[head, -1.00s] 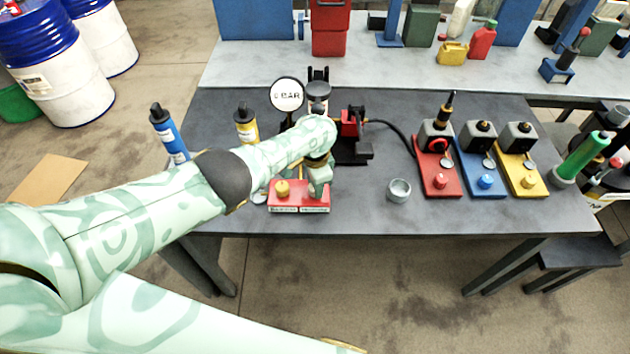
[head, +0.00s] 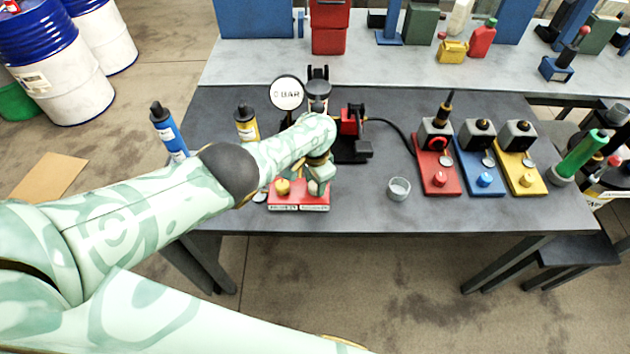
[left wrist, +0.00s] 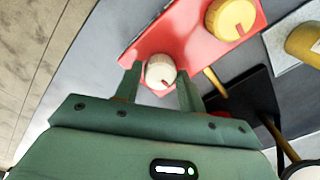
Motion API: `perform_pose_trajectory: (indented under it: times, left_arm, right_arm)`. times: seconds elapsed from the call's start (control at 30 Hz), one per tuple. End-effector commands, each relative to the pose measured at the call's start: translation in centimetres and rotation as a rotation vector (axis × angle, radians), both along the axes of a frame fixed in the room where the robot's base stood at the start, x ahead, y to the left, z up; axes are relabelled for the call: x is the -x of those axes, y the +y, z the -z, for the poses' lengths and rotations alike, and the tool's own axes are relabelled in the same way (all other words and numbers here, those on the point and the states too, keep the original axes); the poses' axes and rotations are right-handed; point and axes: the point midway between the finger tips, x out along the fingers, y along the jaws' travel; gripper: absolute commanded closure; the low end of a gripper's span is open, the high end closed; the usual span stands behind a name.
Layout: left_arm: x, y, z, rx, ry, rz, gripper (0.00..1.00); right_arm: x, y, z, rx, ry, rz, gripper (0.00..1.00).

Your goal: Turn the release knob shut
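A red block (head: 300,207) with two knobs sits at the front edge of the dark table. Its yellow knob (head: 283,187) is on the left in the head view and at the top right in the left wrist view (left wrist: 231,18). The white knob (left wrist: 160,70), with a red mark, appears to be the release knob. My left gripper (left wrist: 158,76) has one finger on each side of it and looks closed on it. In the head view the left gripper (head: 320,178) covers this knob. My right gripper is not in view.
A round pressure gauge (head: 287,93) stands behind the block. A black and red device (head: 352,135) is right of my arm. A small grey cup (head: 398,189) and red, blue and yellow stations are further right. The table front between block and cup is clear.

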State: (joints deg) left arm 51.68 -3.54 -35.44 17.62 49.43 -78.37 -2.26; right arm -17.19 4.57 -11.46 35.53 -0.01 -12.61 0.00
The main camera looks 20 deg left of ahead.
Motion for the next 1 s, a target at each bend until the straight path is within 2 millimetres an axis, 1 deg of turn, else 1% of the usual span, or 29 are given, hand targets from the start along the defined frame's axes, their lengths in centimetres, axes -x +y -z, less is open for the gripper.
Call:
perform_pose_trajectory:
  times: [0.03, 0.07, 0.33, 0.47, 0.57, 0.8, 0.9, 1.0]
  left_arm:
    - [0.0, 0.0, 0.0, 0.001, -0.001, 0.0, 0.45]
    - [0.0, 0.0, 0.0, 0.001, -0.001, 0.0, 0.43]
    - [0.0, 0.0, -0.1, -0.001, -0.001, 0.002, 0.43]
    - [0.0, 0.0, -1.3, -0.001, -0.001, 0.002, 0.43]
    - [0.0, 0.0, -3.3, 0.0, -0.001, 0.001, 0.43]
    - [0.0, 0.0, -9.5, 0.0, -0.002, 0.002, 0.43]
    - [0.0, 0.0, -11.8, 0.001, -0.002, 0.001, 0.43]
    - [-0.1, 0.0, -13.8, 0.001, -0.002, 0.001, 0.43]
  right_arm:
    - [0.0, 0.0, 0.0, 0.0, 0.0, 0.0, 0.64]
    - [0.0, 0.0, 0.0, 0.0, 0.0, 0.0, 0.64]
    - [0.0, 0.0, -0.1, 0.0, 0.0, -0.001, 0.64]
    - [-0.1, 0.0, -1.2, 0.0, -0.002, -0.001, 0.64]
    - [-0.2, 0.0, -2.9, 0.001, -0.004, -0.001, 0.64]
    - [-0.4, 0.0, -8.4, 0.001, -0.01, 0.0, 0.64]
    - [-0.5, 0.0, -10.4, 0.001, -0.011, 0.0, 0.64]
    - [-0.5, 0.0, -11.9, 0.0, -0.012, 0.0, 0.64]
